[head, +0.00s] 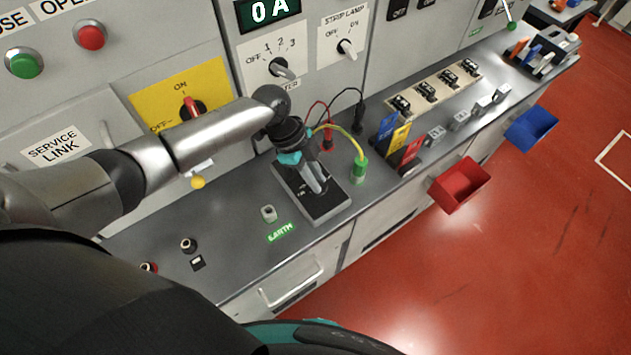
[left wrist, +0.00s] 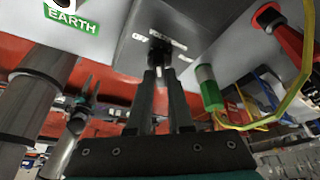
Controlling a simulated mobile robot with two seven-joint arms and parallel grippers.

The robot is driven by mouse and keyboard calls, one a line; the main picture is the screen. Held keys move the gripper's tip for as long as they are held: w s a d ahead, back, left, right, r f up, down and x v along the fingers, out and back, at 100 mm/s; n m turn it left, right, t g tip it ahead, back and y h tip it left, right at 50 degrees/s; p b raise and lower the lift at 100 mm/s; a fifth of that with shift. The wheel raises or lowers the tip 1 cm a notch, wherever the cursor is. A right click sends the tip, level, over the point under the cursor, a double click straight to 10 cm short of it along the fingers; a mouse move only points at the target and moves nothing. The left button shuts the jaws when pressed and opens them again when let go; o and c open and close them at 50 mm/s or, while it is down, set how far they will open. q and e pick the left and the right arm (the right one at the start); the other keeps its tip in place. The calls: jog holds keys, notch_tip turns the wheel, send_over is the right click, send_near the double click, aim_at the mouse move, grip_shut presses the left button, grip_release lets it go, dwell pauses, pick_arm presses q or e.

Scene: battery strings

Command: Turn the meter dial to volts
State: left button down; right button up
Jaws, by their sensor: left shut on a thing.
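A low grey box with a dark top (head: 324,208) stands on the grey counter, near the green EARTH label. My left gripper (head: 317,185) points down onto it. In the left wrist view the two fingers (left wrist: 160,74) are shut on a small black dial (left wrist: 160,50) on the box's face. White lettering beside the dial begins with OFF; the rest is too small or hidden to read. In the head view the fingers hide the dial, so its setting cannot be told.
A green plug (head: 359,170) with a yellow lead stands right beside the box. The wall panel behind carries a 0 A display (head: 269,10) and a selector knob (head: 280,68). Red (head: 460,184) and blue (head: 531,127) bins hang at the counter's front edge.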

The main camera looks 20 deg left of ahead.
pick_arm(q)
jog(key=shift+m+g+b, duration=0.6)
jog(key=shift+m+b, duration=0.35)
jog(key=shift+m, duration=0.45)
jog(key=c, duration=0.8)
grip_release()
jog(key=shift+w, duration=0.1)
jog(key=v, duration=1.2)
jog(key=shift+d, duration=0.15)
